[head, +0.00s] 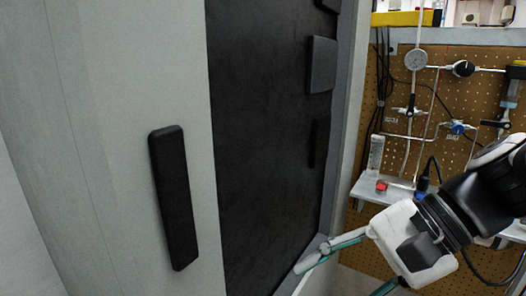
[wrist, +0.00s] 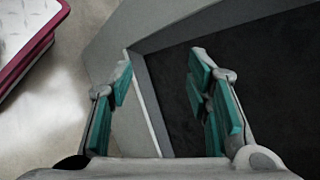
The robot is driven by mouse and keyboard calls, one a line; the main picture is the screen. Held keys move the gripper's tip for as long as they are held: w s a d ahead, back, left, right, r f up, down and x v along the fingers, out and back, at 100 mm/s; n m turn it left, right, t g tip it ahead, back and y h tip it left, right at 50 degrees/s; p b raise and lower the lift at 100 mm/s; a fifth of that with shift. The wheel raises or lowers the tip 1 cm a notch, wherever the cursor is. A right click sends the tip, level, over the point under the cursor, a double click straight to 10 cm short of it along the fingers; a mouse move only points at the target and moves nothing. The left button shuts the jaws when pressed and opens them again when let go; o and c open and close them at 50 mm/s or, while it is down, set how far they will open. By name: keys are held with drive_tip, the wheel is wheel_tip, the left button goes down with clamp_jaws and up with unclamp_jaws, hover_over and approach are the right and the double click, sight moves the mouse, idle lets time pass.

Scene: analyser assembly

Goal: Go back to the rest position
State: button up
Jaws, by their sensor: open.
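My gripper (head: 340,272) is at the lower right of the head view, beside the lower right corner of a tall grey cabinet (head: 110,90). Its fingers with teal pads are spread apart with nothing held between them. In the wrist view my gripper (wrist: 162,80) shows both fingers open, with the cabinet's grey frame edge (wrist: 140,95) and dark surface (wrist: 265,50) beyond them. I cannot tell whether a finger touches the frame. A long black handle (head: 174,198) is on the cabinet's pale front panel.
A perforated brown board (head: 455,75) with a gauge (head: 416,59), pipes and valves stands at the right. A shelf (head: 372,192) on it holds a small red item (head: 381,186). Pale floor (wrist: 55,120) and a red-edged object (wrist: 35,50) show at the wrist view's left.

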drive_tip(key=s+d+f+n+h, duration=0.3)
drive_tip(key=s+d+n+h, duration=0.65)
drive_tip(key=s, duration=0.35)
wheel_tip(320, 180, up, 25)
drive_tip(key=d+t+p, duration=0.1)
drive_tip(key=t+p, duration=0.2)
drive_tip(key=p, duration=2.1)
drive_tip(key=shift+s+r+m, duration=0.15)
drive_tip(key=shift+m, duration=0.2)
drive_tip(key=shift+d, duration=0.1)
